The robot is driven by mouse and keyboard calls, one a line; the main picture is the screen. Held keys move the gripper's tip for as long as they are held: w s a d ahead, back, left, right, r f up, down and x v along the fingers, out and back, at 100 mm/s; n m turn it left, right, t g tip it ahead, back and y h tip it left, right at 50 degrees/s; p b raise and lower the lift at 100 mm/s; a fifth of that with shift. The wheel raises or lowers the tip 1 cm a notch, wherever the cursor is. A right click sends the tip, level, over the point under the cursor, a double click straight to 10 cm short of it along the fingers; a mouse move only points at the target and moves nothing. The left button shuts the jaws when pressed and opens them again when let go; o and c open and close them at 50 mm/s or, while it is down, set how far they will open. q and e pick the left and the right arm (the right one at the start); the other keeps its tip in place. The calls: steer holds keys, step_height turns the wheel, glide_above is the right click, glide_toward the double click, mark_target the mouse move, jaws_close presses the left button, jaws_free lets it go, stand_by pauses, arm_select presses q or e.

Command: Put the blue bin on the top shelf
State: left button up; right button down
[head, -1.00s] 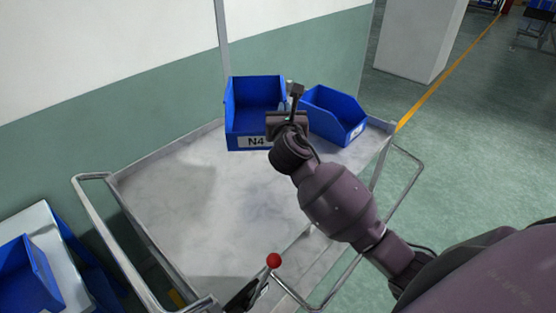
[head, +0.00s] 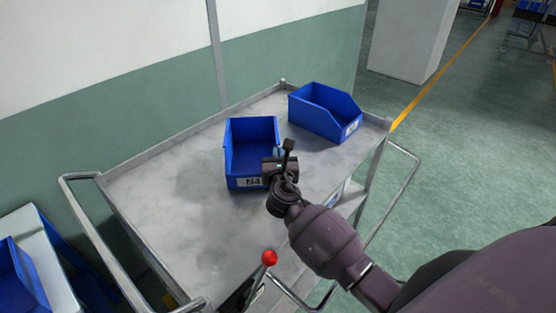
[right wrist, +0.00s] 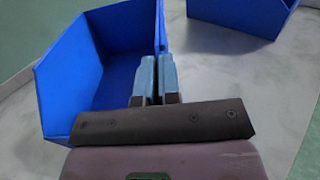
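A blue bin (head: 252,150) labelled N4 is over the middle of the grey cart top (head: 170,215), upright with its low front facing me. I cannot tell whether its base touches the surface. My right gripper (head: 282,160) is at its right side. In the right wrist view, the fingers (right wrist: 157,78) are shut on the right wall of this blue bin (right wrist: 100,65), one on each side. A second blue bin (head: 325,112) stands at the far right corner of the cart top; it also shows in the right wrist view (right wrist: 240,12). My left gripper is not in view.
The cart has a raised rim and tube handles at left (head: 100,230) and right (head: 400,190). A red ball knob (head: 269,257) stands at its near edge. More blue bins (head: 20,280) are at the lower left. A wall is behind; the left cart top is clear.

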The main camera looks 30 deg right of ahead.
steer(key=shift+f, duration=0.45)
steer(key=shift+f, duration=0.15)
steer(key=c, duration=1.3)
jaws_free()
steer(key=shift+c, duration=0.2)
steer(key=shift+r, duration=0.2)
steer(key=shift+s+a+f, duration=0.1)
steer(key=shift+s+a, duration=0.1)
steer(key=shift+s, duration=0.15)
steer(key=v, duration=0.6)
steer(key=shift+s+a, duration=0.15)
steer(key=shift+s, duration=0.2)
